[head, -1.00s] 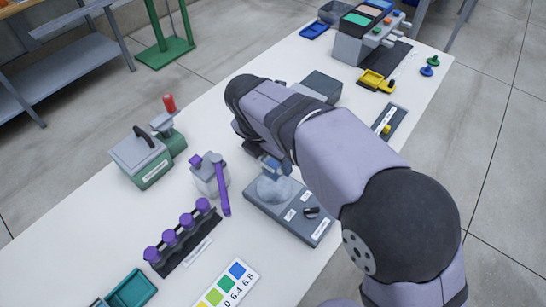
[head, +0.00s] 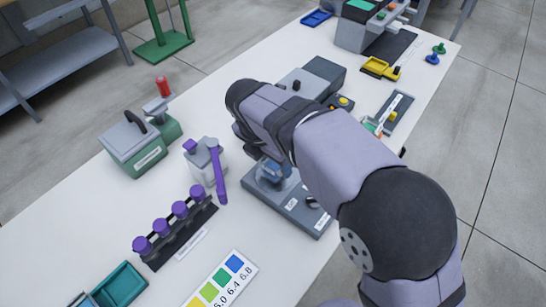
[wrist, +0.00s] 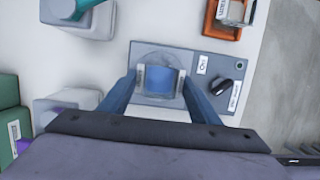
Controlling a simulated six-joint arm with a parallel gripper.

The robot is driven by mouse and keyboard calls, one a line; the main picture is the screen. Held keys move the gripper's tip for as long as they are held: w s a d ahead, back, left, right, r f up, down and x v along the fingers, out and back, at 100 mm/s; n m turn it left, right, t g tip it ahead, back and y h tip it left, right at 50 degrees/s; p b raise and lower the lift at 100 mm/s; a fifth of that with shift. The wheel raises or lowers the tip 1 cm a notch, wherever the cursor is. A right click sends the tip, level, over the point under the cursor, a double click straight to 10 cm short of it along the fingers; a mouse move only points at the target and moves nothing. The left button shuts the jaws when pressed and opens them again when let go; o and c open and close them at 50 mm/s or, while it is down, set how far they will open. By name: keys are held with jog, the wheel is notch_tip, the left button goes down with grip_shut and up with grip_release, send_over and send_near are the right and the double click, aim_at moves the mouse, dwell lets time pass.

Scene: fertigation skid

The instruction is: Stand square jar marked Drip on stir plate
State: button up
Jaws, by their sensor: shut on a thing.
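My gripper (wrist: 160,82) is shut on a blue-looking jar (wrist: 161,76), with one fingertip on each side of it. Its markings cannot be read, so I cannot confirm the word Drip. In the wrist view the jar shows over the round top of the grey stir plate (wrist: 205,88), which has a dark knob and white labels. The stir plate also shows in the head view (head: 312,218), partly behind my arm. There my gripper (head: 270,172) is low over the plate. I cannot tell whether the jar's base touches it.
A white bottle (head: 203,163) with purple parts stands close left of the plate. A rack of purple-capped vials (head: 178,235) and a colour chart (head: 222,283) lie in front. An orange-red tray (wrist: 211,27) holding a clear container is beyond the plate. A green box (head: 137,150) stands farther left.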

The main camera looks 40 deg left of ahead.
jog(key=shift+f, duration=0.1)
jog(key=o, duration=1.2)
notch_tip(320, 180, up, 9)
jog(key=p, duration=0.9)
